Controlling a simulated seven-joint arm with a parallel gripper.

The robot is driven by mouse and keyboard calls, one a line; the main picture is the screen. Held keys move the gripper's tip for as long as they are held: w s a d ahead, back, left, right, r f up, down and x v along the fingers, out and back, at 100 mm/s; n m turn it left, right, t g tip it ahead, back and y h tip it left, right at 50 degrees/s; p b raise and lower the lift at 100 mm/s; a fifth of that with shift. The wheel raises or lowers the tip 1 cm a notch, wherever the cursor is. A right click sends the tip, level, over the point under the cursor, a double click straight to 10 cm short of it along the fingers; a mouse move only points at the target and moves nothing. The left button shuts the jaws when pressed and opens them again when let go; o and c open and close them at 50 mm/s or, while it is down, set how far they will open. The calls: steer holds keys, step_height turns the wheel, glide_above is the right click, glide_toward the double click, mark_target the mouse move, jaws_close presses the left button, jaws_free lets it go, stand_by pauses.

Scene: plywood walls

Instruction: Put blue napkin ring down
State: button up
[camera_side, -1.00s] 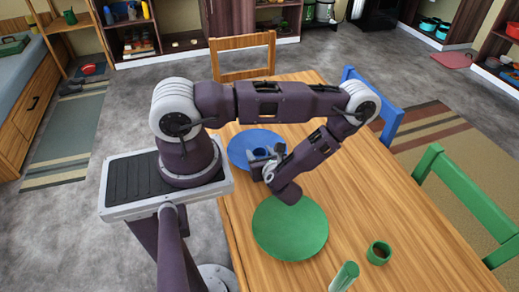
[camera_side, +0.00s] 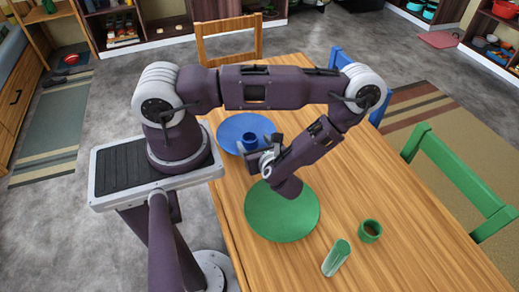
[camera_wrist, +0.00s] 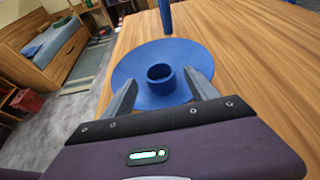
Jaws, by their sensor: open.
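The blue napkin ring (camera_side: 250,140) rests on the blue round plate (camera_side: 233,127), its opening facing up. In the wrist view the ring (camera_wrist: 161,86) shows on the plate (camera_wrist: 135,68), framed between my two finger tips. My gripper (camera_wrist: 161,78) is open, with a gap visible on both sides of the ring. In the side view my gripper (camera_side: 262,150) is just to the right of the ring, and the arm hides part of the plate's right edge. Whether the fingers still reach around the ring is hard to tell.
A green plate (camera_side: 280,218) lies nearer on the wooden table, below my wrist. A green ring or cup (camera_side: 370,231) and a green glass (camera_side: 337,258) stand to its right. A slim blue upright object (camera_wrist: 166,16) stands beyond the blue plate.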

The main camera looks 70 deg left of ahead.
steer(key=v, duration=0.7)
